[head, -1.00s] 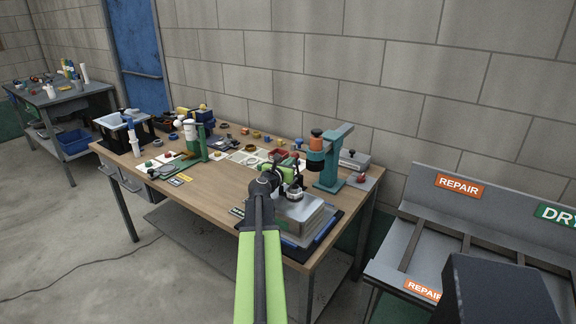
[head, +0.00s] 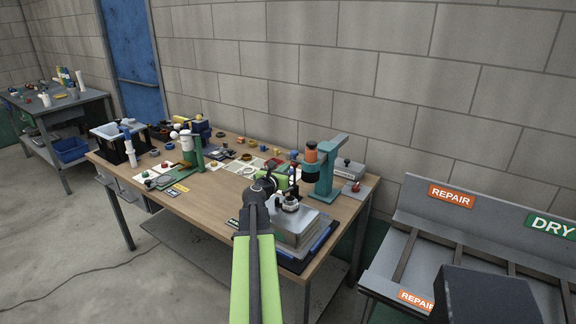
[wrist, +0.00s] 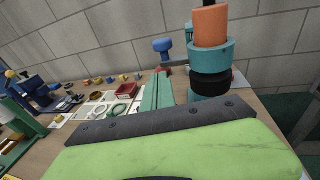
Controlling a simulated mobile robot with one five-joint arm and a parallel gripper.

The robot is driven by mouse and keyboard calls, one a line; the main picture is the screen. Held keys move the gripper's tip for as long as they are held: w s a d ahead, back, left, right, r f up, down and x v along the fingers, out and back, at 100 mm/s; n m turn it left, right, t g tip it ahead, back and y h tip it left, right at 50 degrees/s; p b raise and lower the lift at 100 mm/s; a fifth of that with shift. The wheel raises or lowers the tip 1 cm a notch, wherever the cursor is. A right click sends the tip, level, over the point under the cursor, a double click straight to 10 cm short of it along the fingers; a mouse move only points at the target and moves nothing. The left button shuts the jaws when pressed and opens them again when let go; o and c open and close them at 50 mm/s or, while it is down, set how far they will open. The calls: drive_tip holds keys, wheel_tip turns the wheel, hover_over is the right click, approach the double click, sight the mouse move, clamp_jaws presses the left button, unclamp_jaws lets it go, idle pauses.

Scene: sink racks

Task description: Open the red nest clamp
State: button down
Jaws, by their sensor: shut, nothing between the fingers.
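A small red square frame or box (wrist: 127,91), probably the red nest, sits on the workbench beyond my gripper in the wrist view. Its clamp is too small to make out. In the head view it is largely hidden behind my green and dark arm. My gripper (head: 279,184) is over the right part of the bench, shut and empty, apart from the red nest. Its fingertips are hard to separate from the dark parts behind them. A green body with a dark edge fills the bottom of the wrist view.
A teal press with an orange top (head: 325,170) stands close on the right; it also shows in the wrist view (wrist: 209,55). A grey metal box (head: 297,228) sits at the bench's front right. A green stand (head: 197,152) and small parts crowd the left. A sloped grey rack (head: 480,235) stands right.

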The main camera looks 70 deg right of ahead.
drive_tip(key=s+a+m+g+y+p, duration=0.1)
drive_tip(key=s+a+m+g, duration=0.2)
drive_tip(key=s+a, duration=0.1)
drive_tip(key=w+a+r+m+g+y+p, duration=0.25)
drive_tip(key=w+p, duration=0.35)
drive_tip(key=w, duration=0.5)
drive_tip(key=b+x, duration=0.4)
drive_tip(key=x, duration=0.9)
drive_tip(key=shift+d+f+n, duration=0.3)
drive_tip(key=shift+n, duration=0.15)
drive_tip(key=shift+y, duration=0.25)
